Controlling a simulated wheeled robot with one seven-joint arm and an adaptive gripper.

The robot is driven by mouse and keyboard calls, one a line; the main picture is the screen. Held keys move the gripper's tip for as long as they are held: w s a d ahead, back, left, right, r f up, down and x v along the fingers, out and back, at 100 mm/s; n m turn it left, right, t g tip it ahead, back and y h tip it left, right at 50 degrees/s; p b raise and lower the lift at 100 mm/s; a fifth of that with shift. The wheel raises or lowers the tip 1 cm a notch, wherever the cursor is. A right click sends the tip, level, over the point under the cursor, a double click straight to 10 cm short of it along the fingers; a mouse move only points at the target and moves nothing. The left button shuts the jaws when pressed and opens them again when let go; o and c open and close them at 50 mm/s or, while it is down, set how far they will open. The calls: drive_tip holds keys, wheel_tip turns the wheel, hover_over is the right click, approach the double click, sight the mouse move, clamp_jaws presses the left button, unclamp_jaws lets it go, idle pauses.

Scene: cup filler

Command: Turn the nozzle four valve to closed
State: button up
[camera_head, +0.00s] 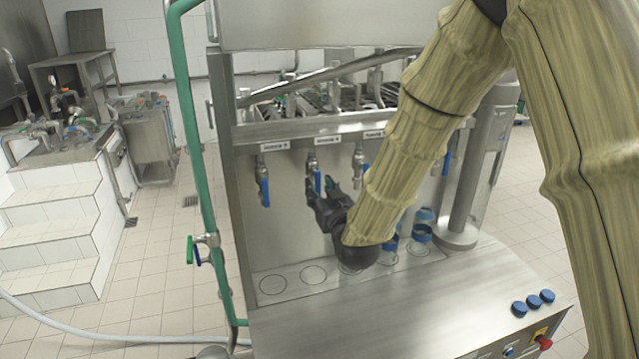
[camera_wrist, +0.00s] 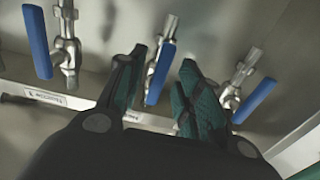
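A row of valves with blue handles hangs on the steel front panel. In the head view my gripper (camera_head: 320,187) is at the second valve from the left (camera_head: 313,165). In the wrist view my gripper (camera_wrist: 164,64) is open, its green-padded fingers on either side of that valve's blue handle (camera_wrist: 160,74). The handle lies roughly along its pipe. I cannot tell whether a finger touches it. The label by the neighbouring valve (camera_wrist: 37,42) seems to read nozzle 3, so the middle valve appears to be nozzle four. My fingers partly hide its lower part.
The leftmost valve (camera_head: 262,180), its handle hanging down, also shows in the wrist view (camera_wrist: 255,100). The third valve (camera_head: 359,165) is close to my arm. A green pipe (camera_head: 195,150) rises at the left.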

drive_tip(key=shift+w+a, duration=0.1)
drive_tip(key=shift+w, duration=0.3)
clamp_jaws()
drive_tip(key=shift+f+b, duration=0.1)
drive_tip(key=shift+b, duration=0.2)
drive_tip(key=shift+s+a+r+m+b, duration=0.15)
drive_tip(key=shift+a+r+m+b, duration=0.3)
drive_tip(key=shift+m+b, duration=2.65)
drive_tip(key=shift+s+a+r+m+b, duration=0.15)
drive_tip(key=shift+a+r+m+b, duration=0.3)
drive_tip(key=shift+m+b, duration=2.6)
drive_tip(key=shift+s+a+r+m+b, duration=0.15)
drive_tip(key=shift+a+r+m+b, duration=0.25)
drive_tip(key=shift+m+b, duration=2.7)
drive_tip(key=shift+r, duration=0.1)
